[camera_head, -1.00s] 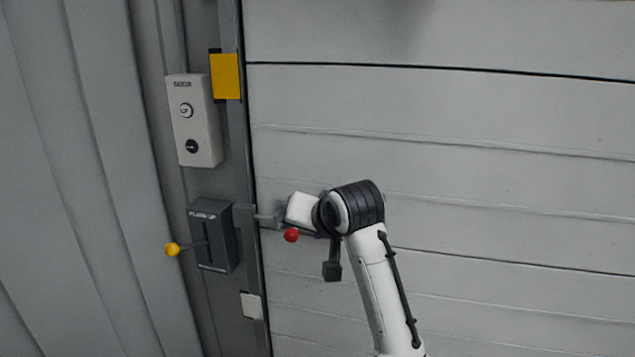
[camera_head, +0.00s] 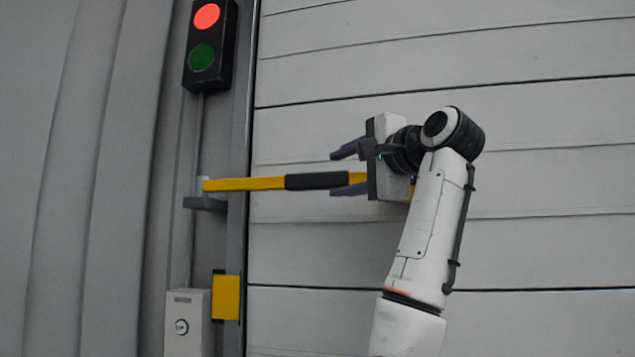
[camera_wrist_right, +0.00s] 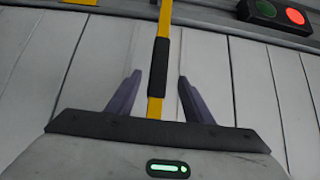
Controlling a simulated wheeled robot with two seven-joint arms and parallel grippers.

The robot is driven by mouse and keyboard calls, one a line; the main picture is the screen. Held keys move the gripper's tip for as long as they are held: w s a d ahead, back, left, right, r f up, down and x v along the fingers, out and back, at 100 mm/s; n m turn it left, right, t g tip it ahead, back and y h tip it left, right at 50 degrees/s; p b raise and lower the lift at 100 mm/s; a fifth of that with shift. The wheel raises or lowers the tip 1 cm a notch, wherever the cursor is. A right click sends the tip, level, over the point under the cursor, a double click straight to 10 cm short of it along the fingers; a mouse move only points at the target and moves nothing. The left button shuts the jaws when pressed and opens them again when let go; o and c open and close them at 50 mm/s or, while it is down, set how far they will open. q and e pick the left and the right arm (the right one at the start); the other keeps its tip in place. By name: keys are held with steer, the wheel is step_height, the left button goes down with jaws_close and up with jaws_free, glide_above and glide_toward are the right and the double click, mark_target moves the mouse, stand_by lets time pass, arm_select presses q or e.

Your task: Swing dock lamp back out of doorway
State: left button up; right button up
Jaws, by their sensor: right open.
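The dock lamp's arm is a yellow bar (camera_head: 245,184) on a bracket (camera_head: 205,203) at the door post. It reaches right across the door and carries a black grip sleeve (camera_head: 317,180). Its right part goes behind my right gripper (camera_head: 347,170), so the lamp head is hidden. My right gripper is open, with its fingers pointing left. In the right wrist view, its two fingers (camera_wrist_right: 159,80) stand apart on either side of the bar (camera_wrist_right: 155,108) and the lower part of the sleeve (camera_wrist_right: 159,68). No contact shows. My left gripper is out of view.
A signal box (camera_head: 209,45) with red lit and green dark hangs on the post above the bar. A yellow plate (camera_head: 227,297) and a grey control box (camera_head: 187,325) sit below it. The ribbed door (camera_head: 520,250) lies behind my right arm.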

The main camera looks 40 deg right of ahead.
mark_target(323, 180)
steer(key=w+p, duration=0.1)
steer(key=w, duration=0.2)
steer(key=w+p, duration=0.1)
steer(key=w, duration=0.1)
steer(key=w+p, duration=0.1)
steer(key=w, duration=0.2)
steer(key=shift+w+d, duration=0.3)
steer(key=shift+d, duration=0.05)
steer(key=shift+w+f, duration=0.15)
steer(key=shift+w, duration=0.25)
steer(key=shift+c, duration=0.2)
jaws_close()
